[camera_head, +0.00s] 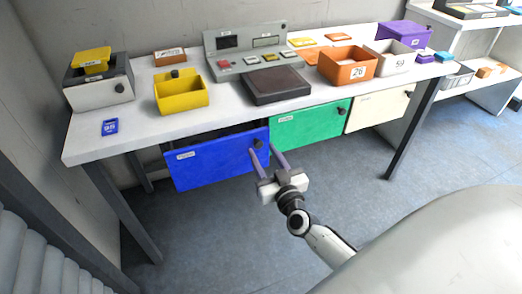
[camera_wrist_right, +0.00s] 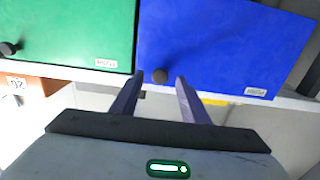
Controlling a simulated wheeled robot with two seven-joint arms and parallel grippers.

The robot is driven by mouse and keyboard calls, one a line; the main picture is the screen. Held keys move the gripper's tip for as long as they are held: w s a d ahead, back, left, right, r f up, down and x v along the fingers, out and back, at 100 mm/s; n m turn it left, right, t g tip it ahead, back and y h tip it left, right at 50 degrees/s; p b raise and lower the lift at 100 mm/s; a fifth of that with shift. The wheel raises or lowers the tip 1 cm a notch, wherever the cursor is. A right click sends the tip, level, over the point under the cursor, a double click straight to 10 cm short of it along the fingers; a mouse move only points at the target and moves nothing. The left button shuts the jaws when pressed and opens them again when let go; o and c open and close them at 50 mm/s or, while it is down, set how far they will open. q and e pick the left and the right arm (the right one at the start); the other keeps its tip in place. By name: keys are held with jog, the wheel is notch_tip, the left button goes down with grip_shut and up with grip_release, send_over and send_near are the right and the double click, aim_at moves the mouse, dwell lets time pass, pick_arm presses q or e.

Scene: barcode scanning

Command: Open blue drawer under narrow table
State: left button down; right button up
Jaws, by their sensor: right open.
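The blue drawer (camera_head: 215,163) hangs under the left part of the narrow table (camera_head: 135,132). A dark gap shows above its front, which seems to stand a little forward of the green drawer beside it. Its dark round knob (camera_head: 258,143) is near the front's upper right corner. My right gripper (camera_head: 263,152) is open, with its fingertips at the knob. In the right wrist view the blue front (camera_wrist_right: 225,45) fills the upper right, and the knob (camera_wrist_right: 160,75) sits between the tips of the open gripper (camera_wrist_right: 160,78). I cannot tell whether they touch it. My left gripper is out of view.
A green drawer (camera_head: 300,126) and a cream drawer (camera_head: 375,110) hang to the right. On the table stand a yellow bin (camera_head: 182,98), an orange bin (camera_head: 345,68), a grey console (camera_head: 245,42) and a dark pad (camera_head: 275,86). The floor (camera_head: 220,225) before the drawers is clear.

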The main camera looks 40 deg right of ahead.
jog(key=shift+x, duration=1.25)
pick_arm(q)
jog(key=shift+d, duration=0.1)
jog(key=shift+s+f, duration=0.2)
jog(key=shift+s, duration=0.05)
pick_arm(e)
grip_shut()
jog(key=shift+a, duration=0.1)
